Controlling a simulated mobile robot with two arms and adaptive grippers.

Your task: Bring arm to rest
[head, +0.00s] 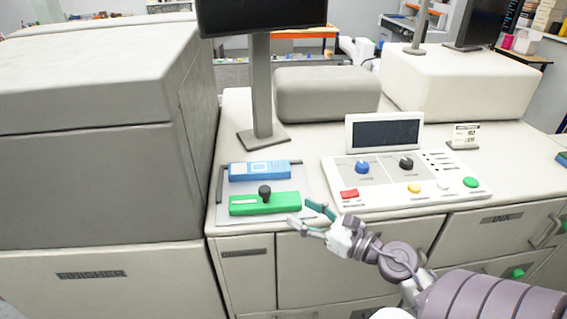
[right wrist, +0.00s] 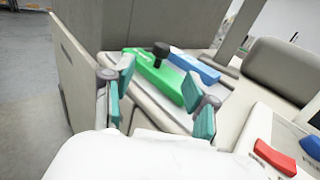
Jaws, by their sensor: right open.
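My right gripper (head: 306,214) is open and empty in the head view, just right of the green block (head: 250,204) and in front of the counter edge. In the right wrist view its two teal-padded fingers (right wrist: 160,105) stand apart, with the green block (right wrist: 158,76) beyond them. The green block has a black knob on top and lies on a grey tray (head: 222,216). My right arm (head: 400,262) comes in from the lower right of the head view. My left gripper does not show.
A blue box (head: 259,171) lies behind the green block. A control panel (head: 400,184) with coloured buttons and knobs is right of the gripper. A monitor stand (head: 262,100) rises behind the tray. A large grey cabinet (head: 100,130) stands at left. Drawers (head: 480,240) are below the counter.

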